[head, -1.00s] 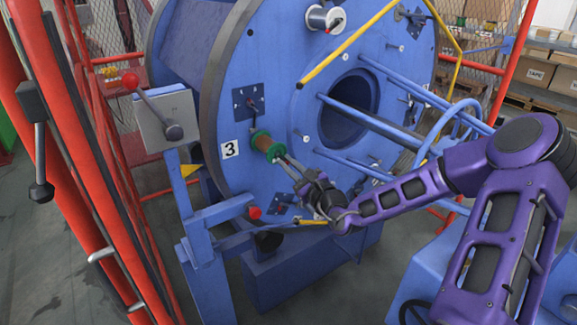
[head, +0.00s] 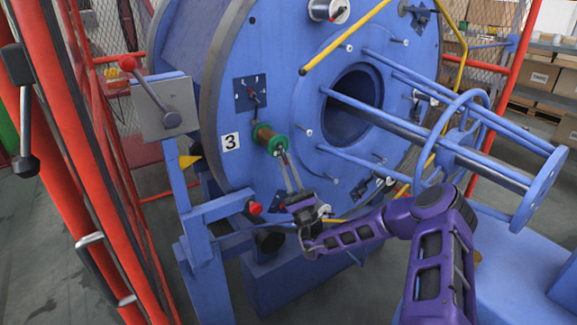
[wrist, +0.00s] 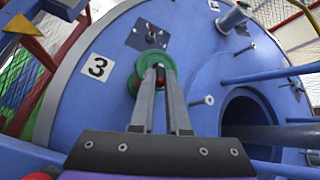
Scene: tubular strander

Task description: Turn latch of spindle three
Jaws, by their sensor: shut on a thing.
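Spindle three carries a bobbin with green flanges (head: 268,138) on the blue disc face, just right of the "3" label (head: 230,142). The same bobbin shows in the wrist view (wrist: 138,82), partly behind the fingers. My gripper (head: 281,154) reaches up to the bobbin's front end from below, fingers slanting up and left. In the wrist view my gripper (wrist: 160,72) is shut on the small latch (wrist: 160,76) at the spindle's end; a bit of red shows between the fingers. Most of the latch is hidden by the fingertips, so its angle is hard to tell.
A dark plate with a small lever (head: 252,94) sits just above the bobbin. Blue rods (head: 400,122) stick out from the disc at right. A grey box with a red-knobbed lever (head: 165,112) stands left, beside a red frame (head: 75,150).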

